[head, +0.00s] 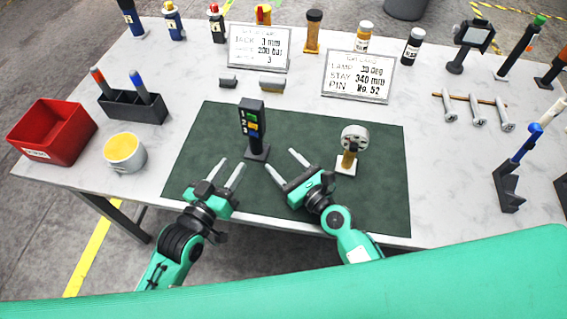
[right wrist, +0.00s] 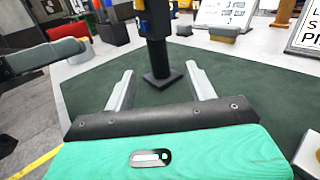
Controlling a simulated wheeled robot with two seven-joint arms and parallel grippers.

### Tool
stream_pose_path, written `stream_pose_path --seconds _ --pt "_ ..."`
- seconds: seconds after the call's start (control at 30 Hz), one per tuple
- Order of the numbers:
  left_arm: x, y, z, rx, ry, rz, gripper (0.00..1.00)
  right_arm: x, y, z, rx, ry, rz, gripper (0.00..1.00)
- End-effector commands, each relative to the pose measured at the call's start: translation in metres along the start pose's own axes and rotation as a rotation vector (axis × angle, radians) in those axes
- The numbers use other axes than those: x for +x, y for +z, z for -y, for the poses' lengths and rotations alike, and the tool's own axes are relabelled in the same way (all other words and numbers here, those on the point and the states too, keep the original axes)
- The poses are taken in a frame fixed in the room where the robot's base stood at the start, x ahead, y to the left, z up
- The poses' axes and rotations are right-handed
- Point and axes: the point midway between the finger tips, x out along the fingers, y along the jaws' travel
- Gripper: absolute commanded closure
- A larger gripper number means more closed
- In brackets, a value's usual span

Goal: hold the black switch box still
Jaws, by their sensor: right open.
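The black switch box (head: 251,122), with a numbered face and coloured buttons, stands upright on a post and square base on the dark green mat (head: 210,135). In the right wrist view its post (right wrist: 157,60) and base show, and its top is cut off. My left gripper (head: 231,164) is open and empty, in front and to the left of the box. My right gripper (head: 281,159) is open and empty, to the right, its fingers pointing toward the post. The right wrist view shows the post beyond and between the fingertips (right wrist: 159,70), apparently untouched.
A round grey head on a brass post (head: 348,162) stands right of my right gripper. A red bin (head: 68,148), a yellow-filled cup (head: 124,165) and a black holder (head: 122,108) are on the left. Two signs (head: 258,62) (head: 345,88) stand behind.

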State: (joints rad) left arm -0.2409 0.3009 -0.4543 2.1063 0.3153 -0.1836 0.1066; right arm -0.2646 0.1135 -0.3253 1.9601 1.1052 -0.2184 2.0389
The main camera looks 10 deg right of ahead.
Motion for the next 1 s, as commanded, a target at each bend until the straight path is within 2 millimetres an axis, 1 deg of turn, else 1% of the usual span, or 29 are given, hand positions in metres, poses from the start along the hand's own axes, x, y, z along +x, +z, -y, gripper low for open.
stream_pose_path --seconds 0.17,0.27,0.7,0.83,1.0 --pt "0.000 0.000 0.000 0.000 0.000 0.000 0.64 0.009 0.001 -0.003 0.029 0.021 0.002 0.43" --pt "0.000 0.000 0.000 0.000 0.000 0.000 0.64 0.021 0.002 -0.003 0.031 0.021 0.003 0.43" --pt "0.000 0.000 0.000 0.000 0.000 0.000 0.64 0.105 0.002 -0.005 0.028 0.021 0.002 0.43" --pt "0.000 0.000 0.000 0.000 0.000 0.000 0.64 0.123 0.002 -0.005 0.028 0.021 0.002 0.43" --pt "0.000 0.000 0.000 0.000 0.000 0.000 0.64 0.137 0.002 -0.006 0.028 0.020 0.002 0.43"
